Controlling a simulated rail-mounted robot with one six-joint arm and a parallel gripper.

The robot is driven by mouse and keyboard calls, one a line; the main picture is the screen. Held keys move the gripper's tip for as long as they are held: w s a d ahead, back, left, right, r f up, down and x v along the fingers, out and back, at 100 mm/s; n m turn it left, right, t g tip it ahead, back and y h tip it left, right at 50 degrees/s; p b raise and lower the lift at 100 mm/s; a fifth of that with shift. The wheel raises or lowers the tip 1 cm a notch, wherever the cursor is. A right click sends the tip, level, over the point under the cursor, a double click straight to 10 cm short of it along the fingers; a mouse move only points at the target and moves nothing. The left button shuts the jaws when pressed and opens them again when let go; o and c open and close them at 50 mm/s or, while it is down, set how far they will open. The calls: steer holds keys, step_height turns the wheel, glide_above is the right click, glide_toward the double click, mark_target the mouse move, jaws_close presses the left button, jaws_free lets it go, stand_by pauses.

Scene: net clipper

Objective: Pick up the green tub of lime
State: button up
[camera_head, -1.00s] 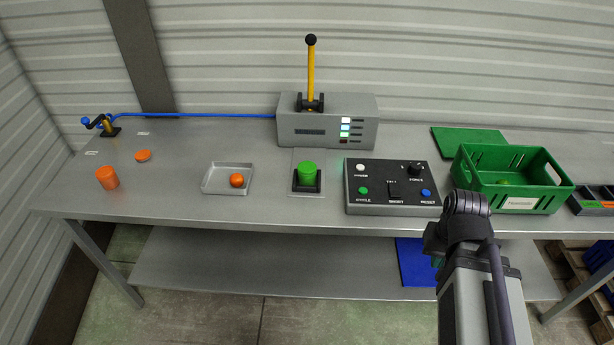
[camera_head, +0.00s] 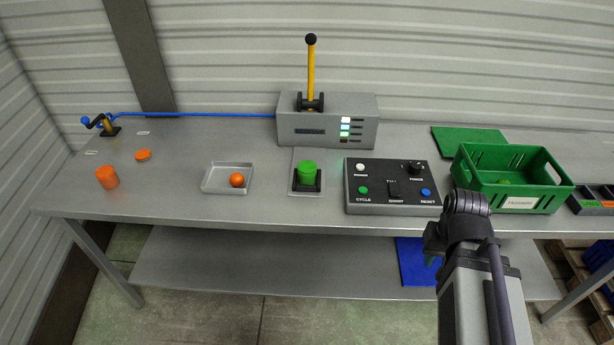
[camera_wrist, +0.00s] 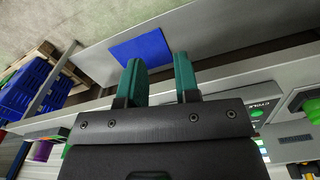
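In the head view my arm is at the lower right, in front of the control panel and the green crate, well to the right of the tub.
The control panel (camera_head: 391,187) lies between the tub and my arm. A grey machine (camera_head: 327,122) with a yellow lever (camera_head: 311,75) stands behind the tub. A shallow tray (camera_head: 214,182) with an orange ball (camera_head: 237,180) is left of it. A green crate (camera_head: 540,207) stands at right.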

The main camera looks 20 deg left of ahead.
steer(key=o, duration=1.2)
steer(key=shift+c, duration=0.2)
steer(key=m+p, duration=0.7)
steer(key=m, duration=0.5)
glide_toward(307, 166)
steer(key=shift+w+a, duration=0.15)
steer(key=shift+a, duration=0.05)
steer(key=shift+d+f+m, duration=0.1)
steer(key=shift+d+m, duration=0.05)
steer(key=shift+m, duration=0.75)
steer(key=shift+s+d+m, duration=0.1)
steer(key=shift+s+m, duration=0.1)
steer(key=shift+m, duration=0.7)
step_height(307, 166, down, 11)
steer(key=b, duration=1.1)
steer(key=shift+f, duration=0.1)
steer(key=shift+r, duration=0.3)
steer(key=shift+c, duration=0.3)
